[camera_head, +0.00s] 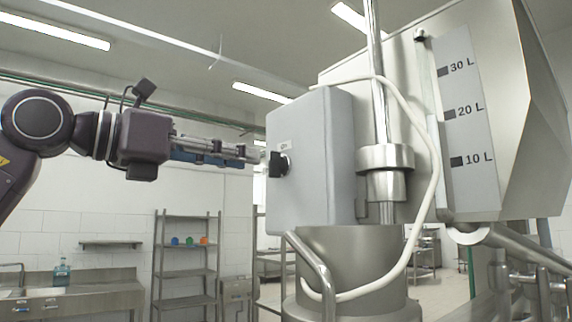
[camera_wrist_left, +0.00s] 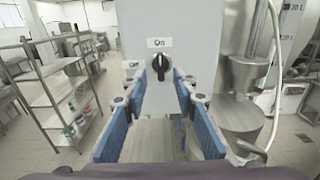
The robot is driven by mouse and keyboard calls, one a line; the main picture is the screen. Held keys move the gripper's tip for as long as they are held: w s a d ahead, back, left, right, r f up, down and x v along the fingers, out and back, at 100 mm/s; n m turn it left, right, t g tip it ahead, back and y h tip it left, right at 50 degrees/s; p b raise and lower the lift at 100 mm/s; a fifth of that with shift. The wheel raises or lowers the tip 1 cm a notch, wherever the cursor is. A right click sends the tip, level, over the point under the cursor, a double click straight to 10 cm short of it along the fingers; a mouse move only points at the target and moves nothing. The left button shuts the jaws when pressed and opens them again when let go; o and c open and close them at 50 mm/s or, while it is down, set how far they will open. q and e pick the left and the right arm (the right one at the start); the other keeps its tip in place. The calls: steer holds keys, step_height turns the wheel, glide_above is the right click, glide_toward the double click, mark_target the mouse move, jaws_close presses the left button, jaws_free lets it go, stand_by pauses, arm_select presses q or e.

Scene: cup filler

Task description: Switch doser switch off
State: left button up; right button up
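The doser switch is a black rotary knob (camera_head: 278,164) on the side of a grey box (camera_head: 312,160). In the left wrist view the knob (camera_wrist_left: 161,64) stands upright below the label "On" (camera_wrist_left: 160,42). A second small label (camera_wrist_left: 133,64) sits to its left, too small to read. My left gripper (camera_head: 252,153) points at the knob from the left, its tips just short of it. In the wrist view its blue-padded fingers (camera_wrist_left: 162,86) are apart, with the knob between and beyond them and nothing held. My right gripper is not in view.
A white hose (camera_head: 433,180) loops from the box to a steel pot (camera_head: 355,262) below. A large steel hopper (camera_head: 500,100) stands at the right. A shelf rack (camera_head: 187,247) and a sink counter (camera_head: 75,295) stand behind at the left. The space around my left arm looks clear.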

mark_target(270, 161)
arm_select(q)
steer(key=shift+w+d+r+p, duration=0.15)
steer(key=shift+w+d+p, duration=0.2)
steer(key=shift+d+p, duration=0.2)
steer(key=shift+w+d+r+p, duration=0.15)
steer(key=shift+w+d+p, duration=0.2)
steer(key=shift+d, duration=0.2)
steer(key=p+x, duration=0.1)
steer(key=x, duration=0.2)
steer(key=shift+w+d+f, duration=0.1)
steer(key=shift+d+f, duration=0.05)
steer(key=shift+f, duration=0.05)
steer(key=shift+w+d, duration=0.1)
steer(key=shift+d, duration=0.05)
steer(key=shift+a, duration=0.25)
steer(key=c, duration=0.3)
jaws_close()
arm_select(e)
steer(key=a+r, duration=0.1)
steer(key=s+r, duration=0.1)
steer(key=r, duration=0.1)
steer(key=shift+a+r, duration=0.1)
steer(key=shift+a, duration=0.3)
